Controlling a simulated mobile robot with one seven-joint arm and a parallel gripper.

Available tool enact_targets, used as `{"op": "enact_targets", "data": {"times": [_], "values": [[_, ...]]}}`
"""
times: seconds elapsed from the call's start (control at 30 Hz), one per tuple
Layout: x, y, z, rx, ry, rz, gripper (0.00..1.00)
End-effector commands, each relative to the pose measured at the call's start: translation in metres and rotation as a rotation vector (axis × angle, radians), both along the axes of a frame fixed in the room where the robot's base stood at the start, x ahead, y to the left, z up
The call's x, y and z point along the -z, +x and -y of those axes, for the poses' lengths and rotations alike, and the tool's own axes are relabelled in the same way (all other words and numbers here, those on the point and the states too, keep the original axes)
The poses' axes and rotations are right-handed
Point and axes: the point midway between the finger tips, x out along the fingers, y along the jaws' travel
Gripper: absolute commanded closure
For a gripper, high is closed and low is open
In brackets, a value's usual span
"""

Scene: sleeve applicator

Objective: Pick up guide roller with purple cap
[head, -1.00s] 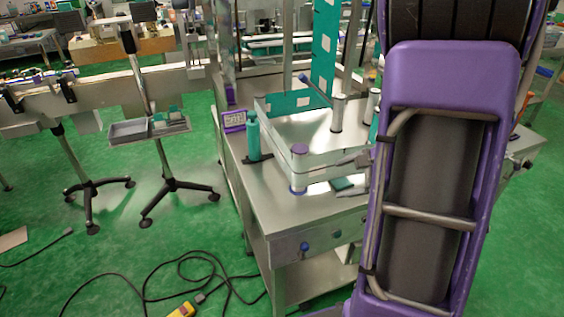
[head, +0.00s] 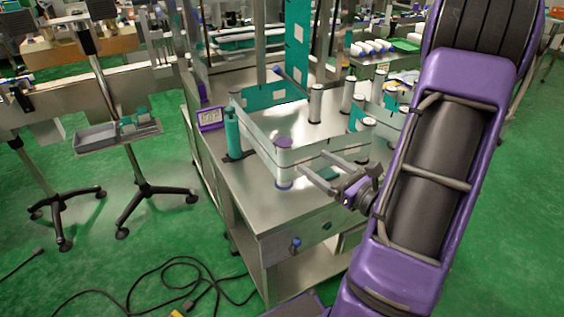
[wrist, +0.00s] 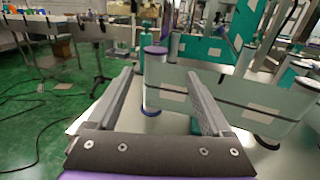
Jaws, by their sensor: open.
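The guide roller with purple cap (head: 284,165) stands upright at the near corner of the steel machine table, with a pale web wrapped around it. In the wrist view the roller (wrist: 153,82) shows ahead between the finger lines, its purple cap on top and a blue-purple flange at its base. My gripper (head: 312,163) is open and empty, just right of the roller and pointing at it. In the wrist view both fingers (wrist: 160,74) reach forward on either side of the roller. Whether the tips are level with it is unclear.
A teal bottle-like cylinder (head: 232,133) stands left of the roller, near a purple-framed display (head: 211,118). Other guide rollers (head: 315,103) stand behind. The web with pale labels (head: 338,138) runs to the right, close to my fingers. Cables lie on the green floor.

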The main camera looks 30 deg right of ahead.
Motion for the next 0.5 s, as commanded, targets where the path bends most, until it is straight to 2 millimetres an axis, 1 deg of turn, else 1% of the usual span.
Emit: {"op": "enact_targets", "data": {"times": [0.03, 0.1, 0.3, 0.4, 0.5], "values": [[0.000, 0.012, -0.005, -0.007, -0.001, 0.001, 0.16], [0.000, 0.027, -0.009, -0.008, -0.002, 0.002, 0.16], [0.000, 0.067, -0.020, -0.007, -0.002, 0.001, 0.16], [0.001, 0.080, -0.023, -0.005, -0.003, 0.000, 0.16], [0.001, 0.087, -0.024, -0.003, -0.002, -0.001, 0.16]]}}
